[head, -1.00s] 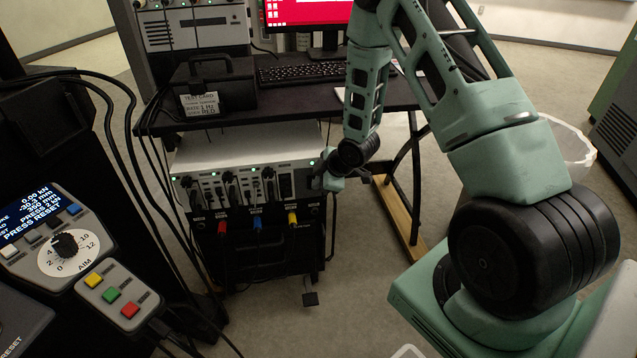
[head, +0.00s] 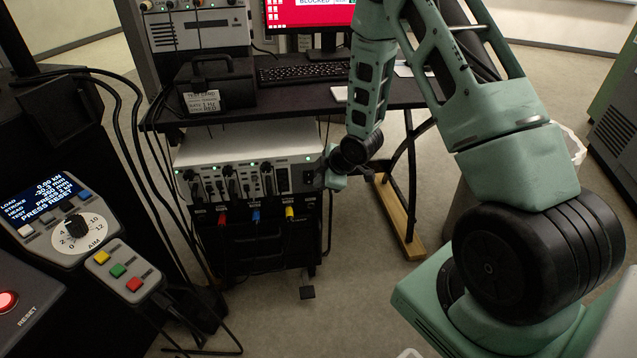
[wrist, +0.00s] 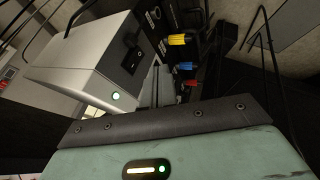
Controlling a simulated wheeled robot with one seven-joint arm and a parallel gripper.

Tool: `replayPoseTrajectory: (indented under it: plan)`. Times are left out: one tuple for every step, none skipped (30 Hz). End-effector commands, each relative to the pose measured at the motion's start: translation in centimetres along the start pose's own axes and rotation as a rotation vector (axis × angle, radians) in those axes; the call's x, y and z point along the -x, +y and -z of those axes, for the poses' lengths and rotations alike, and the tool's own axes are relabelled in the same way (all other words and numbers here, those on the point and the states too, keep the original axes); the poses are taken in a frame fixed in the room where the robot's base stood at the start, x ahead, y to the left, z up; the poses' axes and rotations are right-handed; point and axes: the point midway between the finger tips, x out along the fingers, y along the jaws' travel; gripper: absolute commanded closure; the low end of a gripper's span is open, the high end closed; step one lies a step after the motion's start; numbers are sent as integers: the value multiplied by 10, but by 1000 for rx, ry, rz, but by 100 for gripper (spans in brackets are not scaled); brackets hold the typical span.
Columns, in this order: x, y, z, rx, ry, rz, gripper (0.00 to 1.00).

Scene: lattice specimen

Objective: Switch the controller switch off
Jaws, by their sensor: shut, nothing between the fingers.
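I cannot tell which way the rocker is set. My gripper (head: 329,179) is just right of the switch, near the front corner of the box. It is shut and empty. Whether it touches the box is unclear.
Red, blue and yellow plugs (head: 256,216) with cables are below the modules. The desk (head: 370,110) with keyboard and monitor is above. A control panel (head: 62,230) and red reset button (head: 8,301) are at the left. A desk leg (head: 408,190) stands right of my gripper.

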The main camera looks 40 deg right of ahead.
Motion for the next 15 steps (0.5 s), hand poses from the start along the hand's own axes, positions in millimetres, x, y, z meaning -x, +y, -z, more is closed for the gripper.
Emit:
replayPoseTrajectory:
  plan:
    - [11, 2, 1, -1, 0, -2, 100]
    - [16, 2, 1, -1, 0, -2, 100]
    - [23, 2, 1, 0, 0, -2, 100]
    - [28, 1, 1, -1, 0, -2, 100]
    - [34, 2, 1, -1, 0, -2, 100]
    - [41, 2, 0, -2, -1, -2, 100]
    - [46, 2, 0, -2, -1, -2, 100]
    - [51, 2, 0, -1, 0, -2, 100]
    - [56, 1, 0, -1, 0, -1, 100]
    - [60, 1, 0, -1, 0, -1, 100]
    - [63, 1, 0, -1, 0, -2, 100]
    - [67, 1, 0, -1, 0, -1, 100]
    - [69, 1, 0, -1, -1, -1, 100]
    - [71, 0, 0, -1, 0, 0, 100]
    - [72, 0, 0, 0, 0, 0, 100]
